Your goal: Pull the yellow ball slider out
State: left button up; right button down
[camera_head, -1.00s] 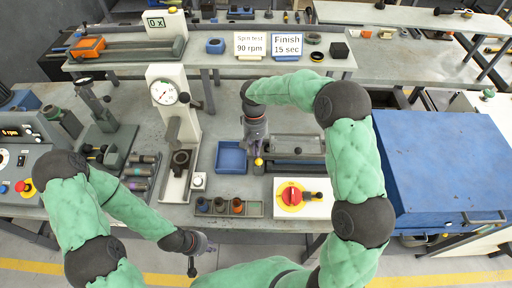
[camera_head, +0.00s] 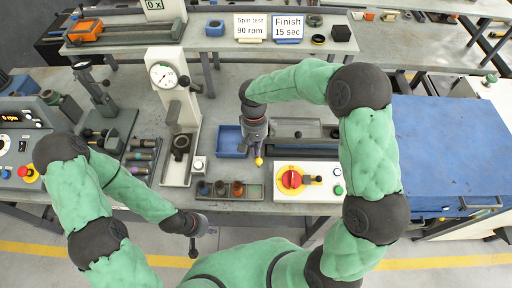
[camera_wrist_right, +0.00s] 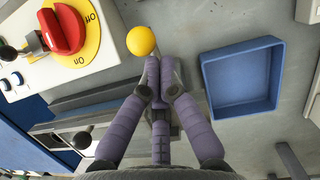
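The yellow ball (camera_head: 258,161) is the near end of the slider, beside the red rotary switch in the head view. In the right wrist view the ball (camera_wrist_right: 141,40) shows just beyond my fingertips. My right gripper (camera_head: 257,151) is behind the ball; its purple fingers (camera_wrist_right: 160,75) are drawn together at the slider just behind the ball. The fingers hide most of the slider's shaft. My left gripper (camera_head: 195,228) hangs low in front of the bench, away from the slider; its finger opening cannot be made out.
A blue tray (camera_head: 231,131) lies left of the slider. The red switch on its yellow plate (camera_head: 291,180) stands close to the right. A rack with several small cups (camera_head: 221,189) lies in front on the left. A press with a dial (camera_head: 161,75) stands further left.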

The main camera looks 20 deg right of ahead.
jog(key=shift+r, duration=0.1)
jog(key=v, duration=1.1)
jog(key=shift+w+r, duration=0.15)
jog(key=shift+r, duration=0.25)
